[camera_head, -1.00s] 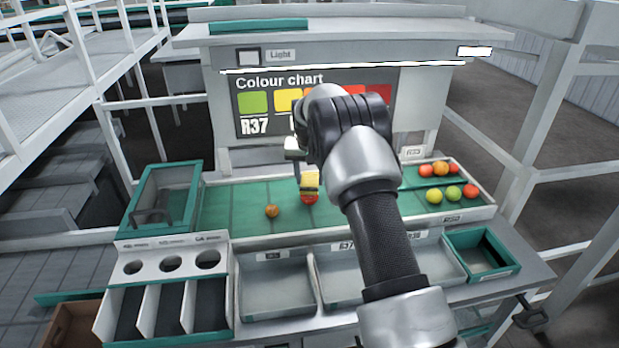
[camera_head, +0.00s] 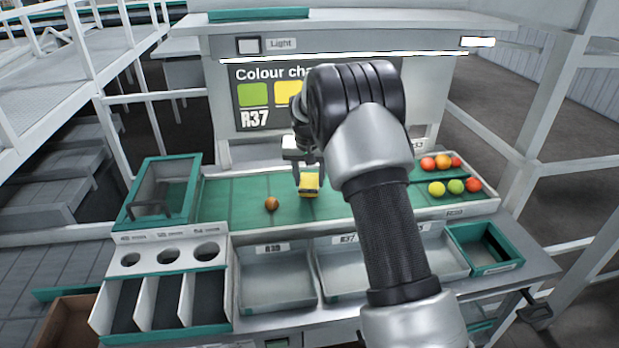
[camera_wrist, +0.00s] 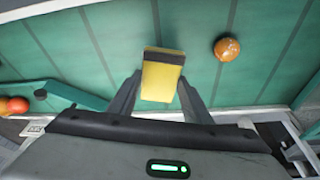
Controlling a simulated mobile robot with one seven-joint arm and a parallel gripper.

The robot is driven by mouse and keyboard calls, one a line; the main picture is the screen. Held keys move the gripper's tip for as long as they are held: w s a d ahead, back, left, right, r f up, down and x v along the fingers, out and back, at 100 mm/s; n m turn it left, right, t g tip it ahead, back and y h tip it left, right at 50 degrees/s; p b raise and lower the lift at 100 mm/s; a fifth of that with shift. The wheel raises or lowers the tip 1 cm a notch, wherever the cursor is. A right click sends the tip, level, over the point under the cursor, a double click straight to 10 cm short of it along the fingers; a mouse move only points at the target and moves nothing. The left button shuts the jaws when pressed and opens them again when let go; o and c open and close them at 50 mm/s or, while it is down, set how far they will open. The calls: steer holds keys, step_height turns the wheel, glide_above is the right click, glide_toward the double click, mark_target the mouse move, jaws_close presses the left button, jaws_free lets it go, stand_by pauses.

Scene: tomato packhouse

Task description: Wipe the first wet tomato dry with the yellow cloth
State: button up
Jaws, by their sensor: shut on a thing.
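My gripper (camera_head: 308,174) is shut on the yellow cloth (camera_head: 310,186), low over the green mat (camera_head: 236,205). In the wrist view the cloth (camera_wrist: 163,80), a yellow block with a dark band at its far edge, sits between my two fingers (camera_wrist: 159,92). No red tomato shows at the cloth in either view now; whatever lies under the cloth is hidden. An orange-brown tomato (camera_head: 271,204) rests on the mat left of the cloth, apart from it. It also shows in the wrist view (camera_wrist: 227,48), right of the cloth.
Several red, orange and green tomatoes (camera_head: 437,188) sit in a divided area at the right. A lidded green-framed box (camera_head: 190,185) stands at the left. Grey trays (camera_head: 275,290) line the front. The colour chart (camera_head: 252,95) stands behind. The mat's left part is clear.

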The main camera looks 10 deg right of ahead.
mark_target(310, 173)
stand_by(0.4)
steer(key=shift+w+d+p, duration=0.3)
steer(key=shift+w+p, duration=0.35)
steer(key=shift+w, duration=0.4)
steer(key=shift+w+d+p, duration=0.25)
steer(key=shift+w+p, duration=0.35)
steer(key=shift+w, duration=0.45)
steer(key=shift+s+a+b, duration=0.3)
steer(key=shift+s+b, duration=0.3)
steer(key=shift+s, duration=0.5)
steer(key=shift+s+a+b, duration=0.25)
steer(key=shift+s+b, duration=0.35)
steer(key=shift+s, duration=0.45)
steer(key=shift+w, duration=0.1)
steer(key=shift+w+d+p, duration=0.3)
steer(key=shift+w+p, duration=0.35)
steer(key=shift+w, duration=0.4)
steer(key=shift+w+d+p, duration=0.25)
steer(key=shift+w+p, duration=0.35)
steer(key=shift+w, duration=0.4)
